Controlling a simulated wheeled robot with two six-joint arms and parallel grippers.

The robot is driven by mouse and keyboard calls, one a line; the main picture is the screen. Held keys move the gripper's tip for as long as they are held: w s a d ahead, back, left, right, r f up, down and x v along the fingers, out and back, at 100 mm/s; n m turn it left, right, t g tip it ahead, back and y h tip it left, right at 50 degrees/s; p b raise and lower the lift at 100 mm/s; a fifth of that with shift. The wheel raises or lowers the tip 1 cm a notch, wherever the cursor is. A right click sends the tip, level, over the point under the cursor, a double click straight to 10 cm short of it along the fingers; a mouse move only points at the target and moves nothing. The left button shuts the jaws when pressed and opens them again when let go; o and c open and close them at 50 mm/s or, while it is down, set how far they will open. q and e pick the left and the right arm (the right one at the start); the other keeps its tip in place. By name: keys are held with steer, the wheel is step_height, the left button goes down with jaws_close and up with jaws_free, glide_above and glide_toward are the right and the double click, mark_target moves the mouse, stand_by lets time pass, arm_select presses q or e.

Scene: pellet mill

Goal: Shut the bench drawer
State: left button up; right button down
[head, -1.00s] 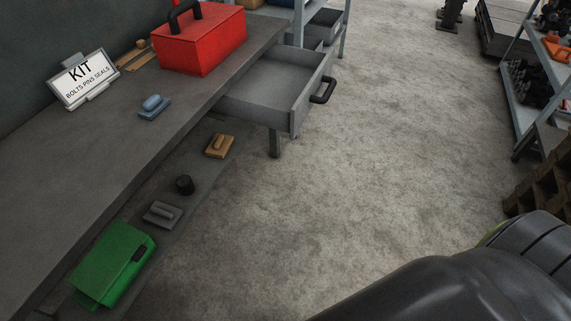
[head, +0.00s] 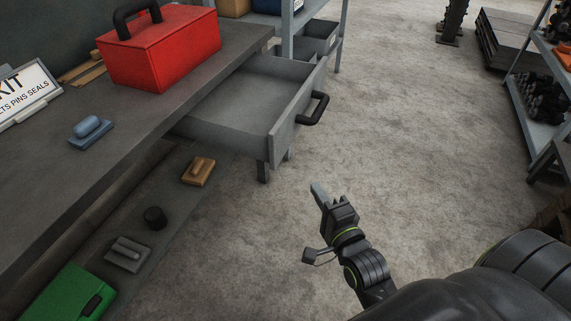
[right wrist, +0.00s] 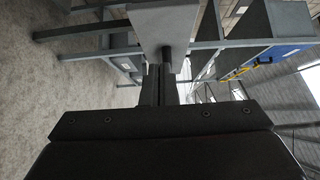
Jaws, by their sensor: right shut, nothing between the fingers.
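The bench drawer (head: 240,112) is pulled out from under the grey workbench (head: 60,185) and looks empty. Its front panel carries a black handle (head: 314,109) facing right. My right gripper (head: 318,192) is shut and empty, in front of the drawer and apart from it, nearer to me than the handle. In the right wrist view, the shut fingers (right wrist: 160,88) point toward the grey drawer front (right wrist: 160,25), with part of the dark handle (right wrist: 168,60) beside them. My left gripper is not in view.
A red toolbox (head: 160,50) stands on the bench beside a blue-grey float tool (head: 90,131). The lower shelf holds a green case (head: 65,298) and small tools. Shelving (head: 540,95) stands at the right. The floor (head: 400,130) between is clear.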

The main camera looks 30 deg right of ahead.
glide_toward(279, 149)
steer(key=w+d, duration=0.3)
steer(key=shift+w+a, duration=0.75)
steer(key=shift+w, duration=0.25)
steer(key=shift+w+a, duration=0.4)
steer(key=shift+a, duration=0.05)
